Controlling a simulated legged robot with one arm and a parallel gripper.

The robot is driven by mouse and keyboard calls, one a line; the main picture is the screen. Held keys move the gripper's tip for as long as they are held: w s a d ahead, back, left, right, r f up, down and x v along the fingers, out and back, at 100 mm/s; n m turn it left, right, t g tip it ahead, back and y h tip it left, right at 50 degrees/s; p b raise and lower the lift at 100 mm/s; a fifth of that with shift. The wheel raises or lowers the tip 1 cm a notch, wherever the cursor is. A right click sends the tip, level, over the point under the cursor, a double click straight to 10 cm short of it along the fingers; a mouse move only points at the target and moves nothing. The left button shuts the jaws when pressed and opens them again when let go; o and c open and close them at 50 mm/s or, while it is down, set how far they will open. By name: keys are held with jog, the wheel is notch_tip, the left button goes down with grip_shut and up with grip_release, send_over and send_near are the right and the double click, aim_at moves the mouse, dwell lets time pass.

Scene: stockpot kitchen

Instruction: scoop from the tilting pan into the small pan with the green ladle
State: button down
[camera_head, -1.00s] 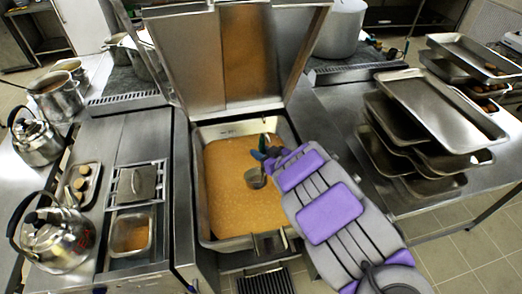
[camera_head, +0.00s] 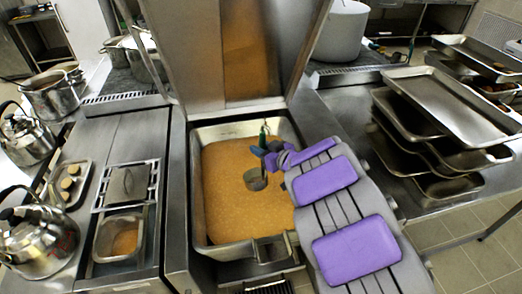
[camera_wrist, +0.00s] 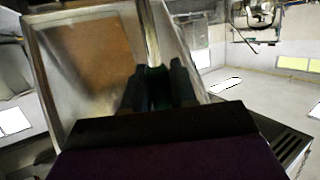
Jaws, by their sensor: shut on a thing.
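The tilting pan (camera_head: 203,240) stands open in the middle of the head view, holding orange-brown soup (camera_head: 228,205). My gripper (camera_head: 268,152) is above the soup, shut on the green handle of the ladle (camera_head: 263,138). The ladle's metal bowl (camera_head: 255,180) hangs low at the soup; I cannot tell how deep it sits. The wrist view shows the dark fingers (camera_wrist: 158,88) closed around the green handle. The small pan (camera_head: 120,240) is a square metal pan set in the counter left of the tilting pan, with some orange-brown food inside.
The raised lid (camera_head: 240,50) stands behind the tilting pan. A lidded insert (camera_head: 128,185), a small tray (camera_head: 68,185) and kettles (camera_head: 35,225) are at left. Stacked metal trays (camera_head: 450,105) fill the right counter. A large pot (camera_head: 340,30) stands behind.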

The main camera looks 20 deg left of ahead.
aim_at(261, 186)
jog(key=shift+a+f+b, duration=0.1)
jog(key=shift+f+b, duration=3.3)
jog(key=shift+f, duration=6.15)
